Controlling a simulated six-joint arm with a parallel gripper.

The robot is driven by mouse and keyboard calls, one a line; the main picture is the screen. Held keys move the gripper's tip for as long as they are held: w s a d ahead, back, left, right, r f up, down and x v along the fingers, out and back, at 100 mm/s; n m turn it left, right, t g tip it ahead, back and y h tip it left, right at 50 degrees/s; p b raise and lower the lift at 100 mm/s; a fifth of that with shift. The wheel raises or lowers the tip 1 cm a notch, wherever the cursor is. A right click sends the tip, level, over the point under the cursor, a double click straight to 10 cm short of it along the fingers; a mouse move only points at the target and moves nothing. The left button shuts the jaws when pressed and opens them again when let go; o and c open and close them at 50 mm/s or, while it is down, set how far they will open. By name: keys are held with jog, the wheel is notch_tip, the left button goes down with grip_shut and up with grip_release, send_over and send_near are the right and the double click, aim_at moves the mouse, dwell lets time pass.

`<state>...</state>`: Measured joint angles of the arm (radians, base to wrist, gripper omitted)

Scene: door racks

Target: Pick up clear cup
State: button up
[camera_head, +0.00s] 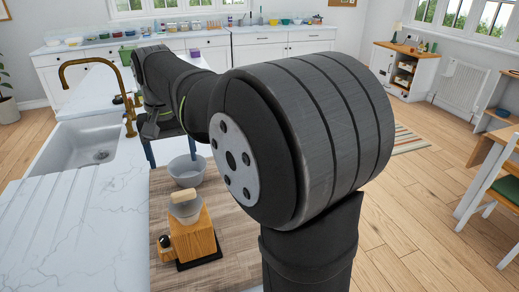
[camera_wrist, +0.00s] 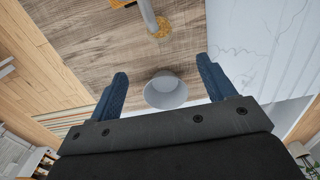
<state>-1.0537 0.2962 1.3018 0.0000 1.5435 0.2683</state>
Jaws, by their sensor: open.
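A greyish cup (camera_head: 187,172) stands on the wooden board by the counter's far edge in the head view. In the wrist view the cup (camera_wrist: 165,93) shows between my two blue fingers, a little closer to the palm than the fingertips. My gripper (camera_wrist: 161,68) is open with a gap on both sides of the cup. In the head view my gripper (camera_head: 170,150) is partly hidden by my arm, with blue fingers pointing down near the cup. I cannot tell how far above the cup they are.
A sink (camera_head: 85,145) with a brass tap (camera_head: 128,100) lies to the left.

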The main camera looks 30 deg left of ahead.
jog(key=shift+f, duration=0.1)
jog(key=w+d+f+m+g+y, duration=0.85)
jog(key=w+d+f+m, duration=0.2)
jog(key=m, duration=0.75)
jog(key=x, duration=1.1)
jog(key=shift+s+r, duration=0.1)
jog(key=shift+r+x, duration=0.2)
jog(key=shift+x, duration=1.15)
jog(key=shift+r+x, duration=0.15)
jog(key=shift+x, duration=1.15)
jog(key=shift+s+a, duration=0.15)
jog(key=shift+c, duration=0.3)
jog(key=c, duration=1.1)
